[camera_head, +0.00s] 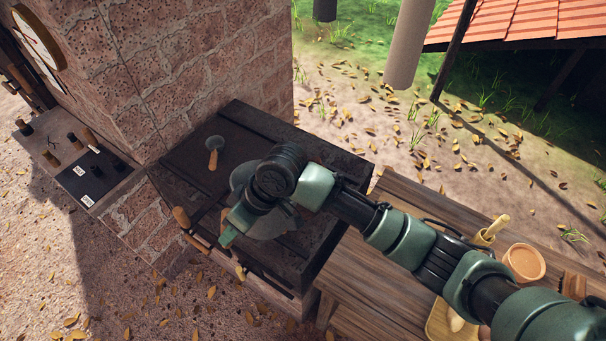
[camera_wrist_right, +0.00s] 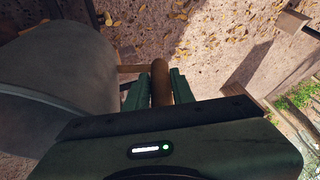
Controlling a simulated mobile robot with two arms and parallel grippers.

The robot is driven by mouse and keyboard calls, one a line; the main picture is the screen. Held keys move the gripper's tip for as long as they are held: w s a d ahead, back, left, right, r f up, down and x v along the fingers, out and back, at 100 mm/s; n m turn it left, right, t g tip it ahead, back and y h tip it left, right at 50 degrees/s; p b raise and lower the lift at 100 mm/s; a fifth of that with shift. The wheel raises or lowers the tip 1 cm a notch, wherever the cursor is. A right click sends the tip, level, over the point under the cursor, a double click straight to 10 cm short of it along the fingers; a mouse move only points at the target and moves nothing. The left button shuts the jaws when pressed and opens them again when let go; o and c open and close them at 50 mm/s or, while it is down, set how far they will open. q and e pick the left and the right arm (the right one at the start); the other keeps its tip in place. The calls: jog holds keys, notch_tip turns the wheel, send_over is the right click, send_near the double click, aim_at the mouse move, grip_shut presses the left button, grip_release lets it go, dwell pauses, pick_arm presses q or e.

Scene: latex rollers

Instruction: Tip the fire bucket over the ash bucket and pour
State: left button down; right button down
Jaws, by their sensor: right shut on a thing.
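My right gripper (camera_head: 230,232) is over the front part of the dark stove top. In the right wrist view its two green fingers (camera_wrist_right: 158,88) are shut on a brown wooden handle (camera_wrist_right: 160,72). A large grey rounded metal body (camera_wrist_right: 55,85), which looks like the fire bucket, is beside the handle at the left of that view. In the head view, grey metal (camera_head: 268,228) shows under and around my wrist, mostly covered by it. Its contents and exact tilt are hidden. I cannot make out an ash bucket in either view. My left gripper is not in view.
The dark stove top (camera_head: 215,125) holds a small round tool with a wooden handle (camera_head: 213,152). A brick wall (camera_head: 190,60) rises behind it. A wooden table (camera_head: 365,300) with a round bowl (camera_head: 524,262) stands at the right.

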jog(key=shift+a+f+t+h, duration=0.1)
jog(key=shift+f+t+h, duration=0.4)
jog(key=shift+f, duration=0.45)
jog(key=shift+r, duration=0.15)
jog(key=shift+r, duration=1.4)
jog(key=shift+w, duration=0.1)
